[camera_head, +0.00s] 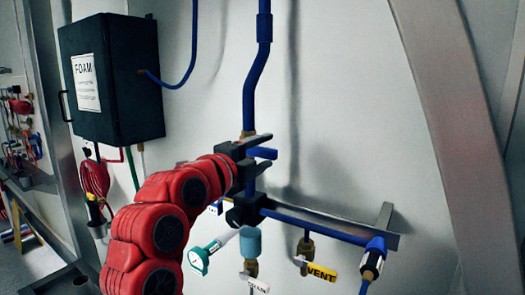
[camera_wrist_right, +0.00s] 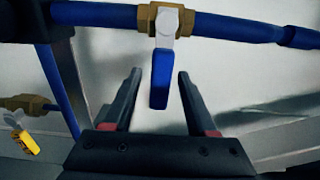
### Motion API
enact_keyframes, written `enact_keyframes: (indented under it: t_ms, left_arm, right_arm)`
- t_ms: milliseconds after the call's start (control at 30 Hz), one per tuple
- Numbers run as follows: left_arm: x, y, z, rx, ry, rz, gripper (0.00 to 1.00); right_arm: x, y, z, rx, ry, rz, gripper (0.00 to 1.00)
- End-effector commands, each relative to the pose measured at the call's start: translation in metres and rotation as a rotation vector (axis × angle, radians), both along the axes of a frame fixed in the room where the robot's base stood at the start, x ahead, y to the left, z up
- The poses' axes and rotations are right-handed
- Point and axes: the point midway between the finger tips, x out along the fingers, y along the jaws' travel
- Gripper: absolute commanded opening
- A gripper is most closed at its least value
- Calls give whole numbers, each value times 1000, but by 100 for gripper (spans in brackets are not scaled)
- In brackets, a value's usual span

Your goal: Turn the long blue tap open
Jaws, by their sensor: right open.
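The long blue tap is a blue lever (camera_wrist_right: 159,82) on a brass valve (camera_wrist_right: 166,20), set in a blue pipe. In the right wrist view the lever stands across the pipe. My right gripper (camera_wrist_right: 159,74) is open, with a finger on each side of the lever and a gap on both sides. In the head view the right gripper (camera_head: 260,155) reaches the lever from the left and its fingers hide the valve partly. My left gripper is not in view.
A black FOAM box (camera_head: 125,80) hangs at the upper left. The wall right of the pipe is bare.

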Motion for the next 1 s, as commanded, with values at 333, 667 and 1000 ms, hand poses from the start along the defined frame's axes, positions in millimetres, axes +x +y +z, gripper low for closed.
enact_keyframes:
  t_ms: [333, 667, 1000]
  left_arm:
    - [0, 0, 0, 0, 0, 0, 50]
    - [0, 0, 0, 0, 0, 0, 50]
    - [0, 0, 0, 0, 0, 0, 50]
  right_arm:
    - [0, 0, 0, 0, 0, 0, 4]
    - [0, 0, 0, -1, 1, -1, 0]
    - [0, 0, 0, 0, 1, -1, 0]
